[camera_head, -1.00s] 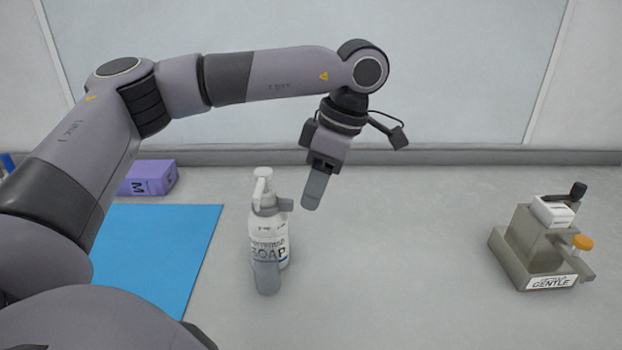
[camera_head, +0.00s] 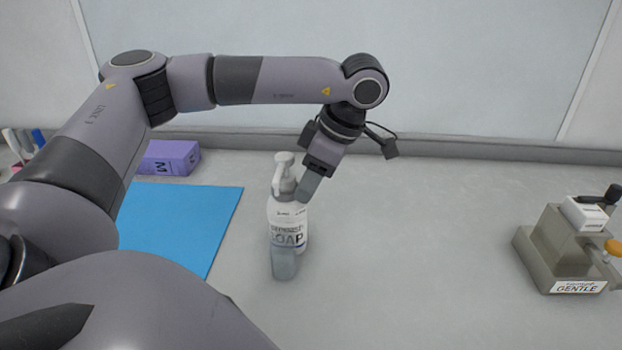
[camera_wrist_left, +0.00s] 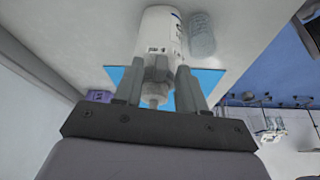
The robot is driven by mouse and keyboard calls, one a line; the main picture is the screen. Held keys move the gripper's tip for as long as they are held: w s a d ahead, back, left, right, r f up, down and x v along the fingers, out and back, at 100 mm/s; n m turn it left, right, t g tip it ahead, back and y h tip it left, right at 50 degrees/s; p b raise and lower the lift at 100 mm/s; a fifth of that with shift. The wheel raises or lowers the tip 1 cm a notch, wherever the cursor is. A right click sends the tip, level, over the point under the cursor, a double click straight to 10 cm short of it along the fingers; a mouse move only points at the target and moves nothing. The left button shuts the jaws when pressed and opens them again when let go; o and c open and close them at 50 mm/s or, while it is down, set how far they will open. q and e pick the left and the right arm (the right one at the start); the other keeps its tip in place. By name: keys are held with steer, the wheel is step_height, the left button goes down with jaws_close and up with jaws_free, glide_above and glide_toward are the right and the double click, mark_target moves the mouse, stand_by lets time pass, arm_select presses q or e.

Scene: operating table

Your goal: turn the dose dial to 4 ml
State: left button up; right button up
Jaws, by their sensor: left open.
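A white soap bottle (camera_head: 288,222) stands upright on the grey table, with a white pump top (camera_head: 284,160) and a grey collar (camera_head: 283,186) at its neck. No dial scale or numbers can be read. My left gripper (camera_wrist_left: 158,68) is open. In the left wrist view its fingers lie on either side of the bottle's pump top and grey collar (camera_wrist_left: 158,72); I cannot tell whether they touch. In the head view, one finger overlaps the bottle's neck from the right. My right gripper is out of view.
A grey rounded object (camera_head: 285,264) stands in front of the bottle. A blue mat (camera_head: 190,215) and purple box (camera_head: 170,157) are at left. A grey device (camera_head: 560,245) marked GENTLE, with a black handle and orange knob, is at right. The table between is clear.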

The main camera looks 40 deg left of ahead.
arm_select(q)
jaws_close()
steer(key=shift+s+d+m+t+y+b, duration=0.1)
steer(key=shift+s+m+t+b, duration=0.3)
steer(key=shift+m, duration=0.75)
steer(key=shift+s+d+m+t+y+b, duration=0.1)
steer(key=shift+s+m+t+b, duration=0.35)
steer(key=shift+m, duration=0.75)
steer(key=shift+s+d+m+t+y+b, duration=0.1)
steer(key=shift+s+m+t+b, duration=0.3)
steer(key=shift+m, duration=0.75)
steer(key=shift+s, duration=0.1)
